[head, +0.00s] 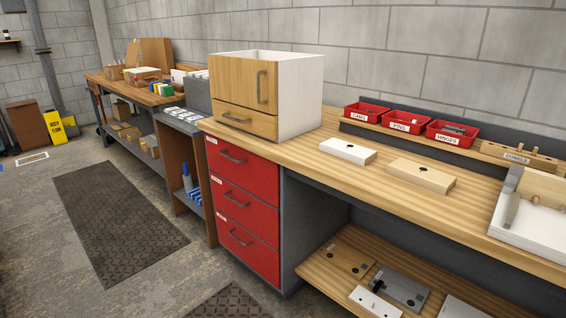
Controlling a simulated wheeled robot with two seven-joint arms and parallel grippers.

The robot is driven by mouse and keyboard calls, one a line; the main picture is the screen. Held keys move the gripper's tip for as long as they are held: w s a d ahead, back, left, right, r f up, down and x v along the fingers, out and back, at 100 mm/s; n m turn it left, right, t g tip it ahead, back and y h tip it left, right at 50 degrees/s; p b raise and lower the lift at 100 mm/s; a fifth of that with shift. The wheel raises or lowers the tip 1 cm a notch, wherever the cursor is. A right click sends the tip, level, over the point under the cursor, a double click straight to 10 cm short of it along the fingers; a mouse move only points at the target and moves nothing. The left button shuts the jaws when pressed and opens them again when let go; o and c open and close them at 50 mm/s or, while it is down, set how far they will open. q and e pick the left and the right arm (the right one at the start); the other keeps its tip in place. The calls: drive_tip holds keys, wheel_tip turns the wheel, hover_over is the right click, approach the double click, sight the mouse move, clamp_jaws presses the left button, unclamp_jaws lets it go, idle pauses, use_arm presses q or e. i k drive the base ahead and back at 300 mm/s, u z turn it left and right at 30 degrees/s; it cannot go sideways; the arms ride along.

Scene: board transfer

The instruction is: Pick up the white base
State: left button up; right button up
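Neither of my grippers shows in the head view.
The workbench (400,212) has a wood and white cabinet (296,98) on its left and a white tray (530,235) at right. Red bins (402,124) line the back. Red drawers (243,212) and a lower shelf (322,266) with several plates sit below. A dark floor mat (118,222) lies left.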

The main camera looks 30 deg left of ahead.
sight(362, 156)
drive_tip(key=z, duration=0.4)
drive_tip(key=k, duration=0.35)
drive_tip(key=u, duration=1.9)
drive_tip(key=i, duration=1.05)
drive_tip(key=z, duration=0.25)
